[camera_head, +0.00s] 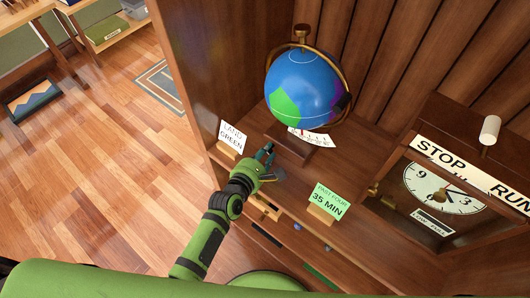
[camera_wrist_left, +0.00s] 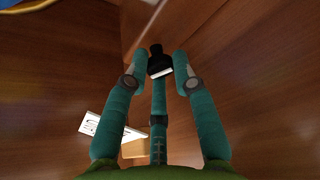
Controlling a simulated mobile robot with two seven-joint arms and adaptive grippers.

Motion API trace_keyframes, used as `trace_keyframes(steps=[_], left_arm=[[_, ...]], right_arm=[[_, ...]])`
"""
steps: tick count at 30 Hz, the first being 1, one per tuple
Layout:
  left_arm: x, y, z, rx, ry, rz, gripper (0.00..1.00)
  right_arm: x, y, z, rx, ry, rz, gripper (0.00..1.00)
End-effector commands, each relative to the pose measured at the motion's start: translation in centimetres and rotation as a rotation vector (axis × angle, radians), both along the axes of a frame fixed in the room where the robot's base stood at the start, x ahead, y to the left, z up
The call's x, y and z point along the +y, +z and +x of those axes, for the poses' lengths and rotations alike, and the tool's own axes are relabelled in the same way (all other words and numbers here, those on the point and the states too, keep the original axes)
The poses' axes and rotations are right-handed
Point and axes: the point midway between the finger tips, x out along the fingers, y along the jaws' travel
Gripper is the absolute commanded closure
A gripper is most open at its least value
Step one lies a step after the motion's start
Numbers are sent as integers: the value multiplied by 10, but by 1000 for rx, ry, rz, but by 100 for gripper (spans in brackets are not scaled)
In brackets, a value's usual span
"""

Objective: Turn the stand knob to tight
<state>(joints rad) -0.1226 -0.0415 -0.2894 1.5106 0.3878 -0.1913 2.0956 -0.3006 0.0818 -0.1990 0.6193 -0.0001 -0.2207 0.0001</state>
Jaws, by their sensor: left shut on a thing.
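The globe (camera_head: 305,88), blue with a green patch, sits in a brass ring on a dark wooden stand base (camera_head: 304,149) on the cabinet shelf. My left gripper (camera_head: 268,150) is at the left front side of that base. In the left wrist view, my left gripper (camera_wrist_left: 160,65) has its teal fingers closed around the stand knob (camera_wrist_left: 157,52), a small black piece with a white mark. In the head view the knob is hidden by the fingers. The knob's tight and loose markings are not readable. My right gripper is not in view.
A "LAND GREEN" card (camera_head: 231,136) stands left of the gripper, and a green "35 MIN" card (camera_head: 327,202) stands to its right. A clock (camera_head: 440,190) with a "STOP RUN" label (camera_head: 472,172) is at the right. The cabinet side wall (camera_head: 205,70) rises behind left; open floor lies beyond.

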Motion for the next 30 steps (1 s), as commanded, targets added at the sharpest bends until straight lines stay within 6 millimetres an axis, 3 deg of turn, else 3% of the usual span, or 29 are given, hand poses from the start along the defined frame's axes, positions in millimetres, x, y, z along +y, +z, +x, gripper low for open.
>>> trace_keyframes(steps=[8, 17, 18, 20, 30], left_arm=[[0, -3, -1, -100, 4, 154, 100], [0, -2, -1, -109, 2, 170, 100], [0, -2, -1, -109, 2, 170, 69], [0, -2, -1, -109, 2, 170, 50], [-1, -3, -2, -107, 0, 169, 50]], right_arm=[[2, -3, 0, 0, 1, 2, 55], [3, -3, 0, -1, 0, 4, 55], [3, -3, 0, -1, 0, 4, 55], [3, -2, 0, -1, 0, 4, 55], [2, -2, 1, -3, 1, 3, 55]])
